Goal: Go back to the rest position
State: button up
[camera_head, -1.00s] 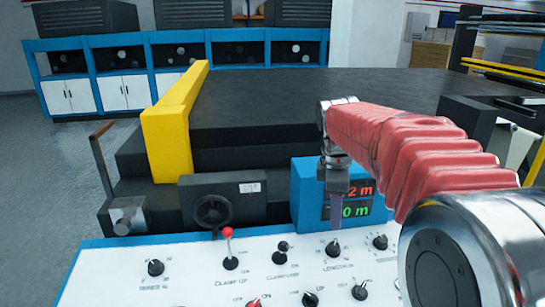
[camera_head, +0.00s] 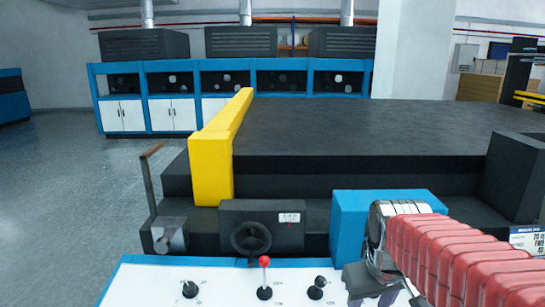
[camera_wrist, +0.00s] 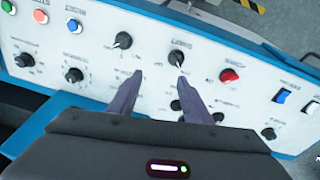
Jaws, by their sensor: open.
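My gripper shows in the wrist view (camera_wrist: 158,80) with its two purple-grey fingers apart and nothing between them. It hangs over a white control panel (camera_wrist: 100,45) with black knobs, and I cannot tell how far above the panel it is. In the head view my arm, in a red ribbed sleeve, is bent at the lower right. Its wrist end is in front of a blue box, and the fingertips are hidden there. The same panel (camera_head: 225,285) runs along the bottom of the head view.
A red-tipped lever (camera_head: 264,262) stands on the panel. Behind are a blue box (camera_head: 350,215), a black handwheel (camera_head: 250,238), a yellow guard (camera_head: 210,165) and a wide dark machine bed (camera_head: 380,125). Blue cabinets (camera_head: 170,85) line the back. Open floor (camera_head: 75,200) lies at the left.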

jog(key=s+a+m+t, duration=0.1)
jog(key=s+a+t, duration=0.1)
jog(key=s, duration=0.9)
jog(key=shift+s+a+r+m+t+y, duration=0.15)
jog(key=shift+a+r+m+t+y, duration=0.2)
jog(key=shift+a, duration=0.55)
jog(key=shift+f, duration=0.1)
jog(key=shift+c, duration=0.6)
